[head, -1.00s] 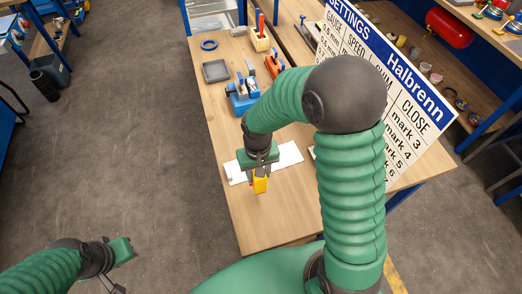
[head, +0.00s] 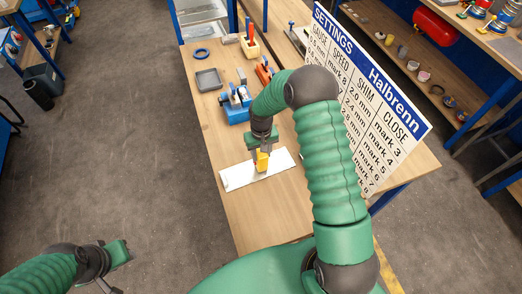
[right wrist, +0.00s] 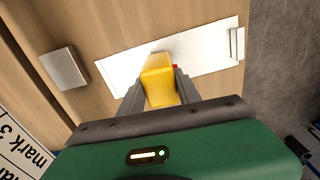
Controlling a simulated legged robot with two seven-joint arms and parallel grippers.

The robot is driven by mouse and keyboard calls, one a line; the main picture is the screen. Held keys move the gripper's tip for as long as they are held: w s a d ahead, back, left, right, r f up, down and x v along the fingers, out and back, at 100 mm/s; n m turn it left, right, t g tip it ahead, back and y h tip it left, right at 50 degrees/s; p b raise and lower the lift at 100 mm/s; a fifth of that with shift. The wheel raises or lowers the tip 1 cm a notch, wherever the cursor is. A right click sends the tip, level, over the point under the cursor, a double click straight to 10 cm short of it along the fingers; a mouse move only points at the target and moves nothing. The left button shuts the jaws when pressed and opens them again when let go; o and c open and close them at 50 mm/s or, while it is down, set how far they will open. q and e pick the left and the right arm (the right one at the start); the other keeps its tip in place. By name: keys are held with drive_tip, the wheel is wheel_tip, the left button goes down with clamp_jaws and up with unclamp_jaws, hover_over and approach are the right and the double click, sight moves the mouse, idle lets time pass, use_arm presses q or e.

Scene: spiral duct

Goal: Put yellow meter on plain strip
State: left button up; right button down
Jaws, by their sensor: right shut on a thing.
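The yellow meter (head: 262,161) is between the fingers of my right gripper (head: 262,156), which is shut on it. In the right wrist view the meter (right wrist: 160,80) sits between the two dark fingers, over the white plain strip (right wrist: 198,47). The strip (head: 237,177) lies flat on the wooden bench. I cannot tell whether the meter touches the strip or hangs just above it. My left gripper (head: 113,272) is at the lower left, away from the bench, and its fingers are too unclear to read.
A blue device (head: 236,107), a grey tray (head: 208,79) and a blue ring (head: 202,53) stand farther back on the bench. A settings board (head: 370,100) stands to the right of my arm. A small grey block (right wrist: 64,68) lies beside the strip. The near bench is clear.

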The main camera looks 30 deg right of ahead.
drive_tip(key=shift+d, duration=0.25)
drive_tip(key=c, duration=0.8)
unclamp_jaws()
drive_tip(key=shift+d+f, duration=0.1)
drive_tip(key=shift+d, duration=0.05)
drive_tip(key=shift+c, duration=0.2)
use_arm(q)
drive_tip(key=shift+d, duration=0.45)
drive_tip(key=shift+a, duration=0.25)
use_arm(e)
drive_tip(key=shift+a, duration=0.25)
